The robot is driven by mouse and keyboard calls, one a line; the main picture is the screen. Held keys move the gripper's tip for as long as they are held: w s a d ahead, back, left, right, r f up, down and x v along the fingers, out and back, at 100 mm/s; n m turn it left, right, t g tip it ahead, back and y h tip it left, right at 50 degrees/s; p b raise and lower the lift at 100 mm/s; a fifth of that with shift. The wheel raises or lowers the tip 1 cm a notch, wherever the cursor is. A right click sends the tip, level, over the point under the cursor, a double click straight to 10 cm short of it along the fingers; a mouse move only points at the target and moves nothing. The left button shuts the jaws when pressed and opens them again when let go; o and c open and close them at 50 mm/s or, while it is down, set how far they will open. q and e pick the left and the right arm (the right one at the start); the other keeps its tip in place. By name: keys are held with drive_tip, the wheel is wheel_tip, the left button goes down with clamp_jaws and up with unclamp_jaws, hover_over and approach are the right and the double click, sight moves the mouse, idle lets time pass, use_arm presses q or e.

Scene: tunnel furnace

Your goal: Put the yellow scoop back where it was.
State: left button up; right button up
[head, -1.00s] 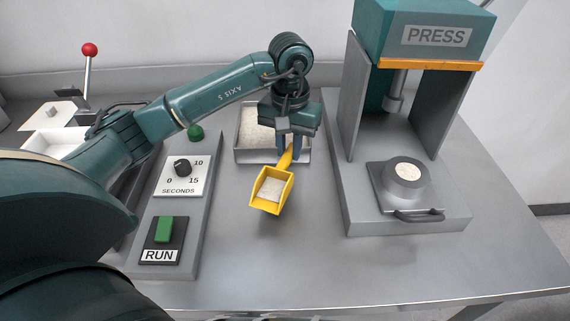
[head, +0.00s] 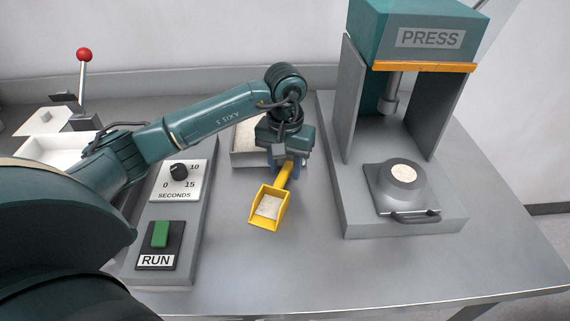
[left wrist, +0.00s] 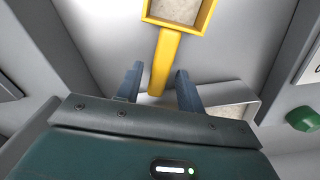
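The yellow scoop (head: 283,211) has pale powder in its bowl and points toward the front of the bench. Its handle runs back between the fingers of my left gripper (head: 286,168), which moves along with it. In the left wrist view the scoop (left wrist: 165,55) shows at the top, its handle between the two fingers (left wrist: 160,72); a gap shows on the handle's left side there. The scoop appears to be above the bench. A grey tray (head: 243,160) of pale powder lies behind the gripper, partly hidden by it. My right gripper is not in view.
The press (head: 350,215) stands at the right, with a powder-filled round mould (head: 400,185) on its base. A control panel with a dial (head: 179,171) and a green RUN button (head: 160,234) is at the left. The bench front is clear.

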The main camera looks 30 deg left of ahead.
use_arm(q)
wheel_tip(320, 180, up, 12)
drive_tip(key=shift+r, duration=0.2)
idle(0.5)
idle(0.4)
